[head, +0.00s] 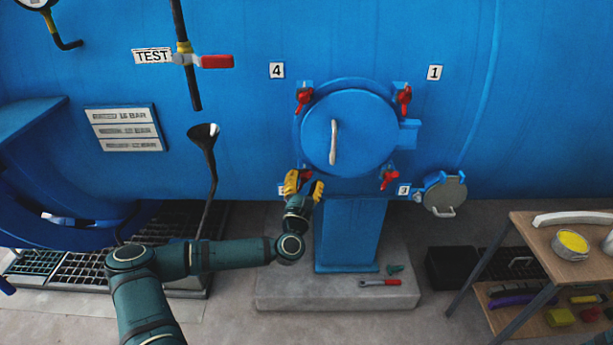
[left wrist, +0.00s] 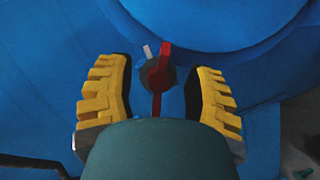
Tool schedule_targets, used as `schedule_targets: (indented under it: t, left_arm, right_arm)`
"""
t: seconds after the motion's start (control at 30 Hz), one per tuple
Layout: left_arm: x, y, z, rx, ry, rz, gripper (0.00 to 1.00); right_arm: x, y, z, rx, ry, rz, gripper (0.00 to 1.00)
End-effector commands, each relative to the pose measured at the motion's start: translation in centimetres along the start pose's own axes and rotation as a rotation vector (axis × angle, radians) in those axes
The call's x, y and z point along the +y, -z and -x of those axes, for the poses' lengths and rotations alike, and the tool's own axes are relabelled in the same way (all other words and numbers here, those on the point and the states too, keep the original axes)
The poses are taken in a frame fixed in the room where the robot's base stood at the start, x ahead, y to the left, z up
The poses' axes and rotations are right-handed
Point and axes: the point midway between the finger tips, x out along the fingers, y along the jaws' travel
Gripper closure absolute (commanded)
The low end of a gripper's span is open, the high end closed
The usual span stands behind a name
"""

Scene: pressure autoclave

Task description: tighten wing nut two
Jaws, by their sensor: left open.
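The round blue door (head: 350,134) is shut and has red wing nuts around it. The upper left wing nut (head: 304,97) is by label 4, the upper right wing nut (head: 404,96) by label 1. The lower right wing nut (head: 389,179) is by a label that looks like 3. My left gripper (head: 304,186) is at the lower left corner and hides that nut; the label there is partly covered. In the left wrist view the red wing nut (left wrist: 158,73) stands between the open yellow fingers of my left gripper (left wrist: 160,90), with gaps on both sides.
A blue pedestal (head: 350,235) stands below the door on a concrete block (head: 335,292), which holds a red-handled tool (head: 380,282). A round flange (head: 444,194) sits to the right. A wooden table (head: 560,222) with items stands at the far right.

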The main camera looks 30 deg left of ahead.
Motion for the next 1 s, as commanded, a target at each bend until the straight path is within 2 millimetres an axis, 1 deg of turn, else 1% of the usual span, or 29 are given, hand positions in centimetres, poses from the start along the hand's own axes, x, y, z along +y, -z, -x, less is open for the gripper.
schedule_targets:
  t: [0.1,0.2,0.53,0.57,0.6,0.67,0.7,1.0]
  left_arm:
    - [0.0,0.1,-1.2,0.001,-0.001,-0.001,0.47]
    - [0.0,0.0,-1.7,0.001,0.0,0.0,0.47]
    - [0.0,0.0,-1.9,0.001,0.0,0.0,0.48]
    - [0.0,0.0,-1.9,0.001,0.0,0.0,0.59]
    - [0.0,0.0,-1.9,0.001,0.0,0.0,0.73]
    - [0.0,0.0,-1.9,0.001,0.0,0.0,0.94]
    - [0.0,0.0,-1.9,0.001,0.0,0.0,1.0]
    - [0.0,0.0,-1.9,0.001,0.0,-0.003,1.0]
  right_arm:
    - [0.0,0.0,-0.1,0.001,0.0,0.0,0.53]
    - [0.0,0.0,-0.1,0.001,0.0,0.0,0.53]
    - [0.0,0.0,-0.1,0.001,0.0,0.0,0.53]
    - [0.0,0.0,-0.1,0.001,0.0,0.0,0.53]
    - [0.0,0.0,-0.1,0.001,0.0,0.0,0.53]
    - [0.0,0.0,-0.1,0.001,0.0,0.0,0.53]
    - [0.0,0.0,-0.1,0.001,0.0,0.0,0.53]
    - [0.0,0.0,-0.1,0.001,0.0,0.0,0.53]
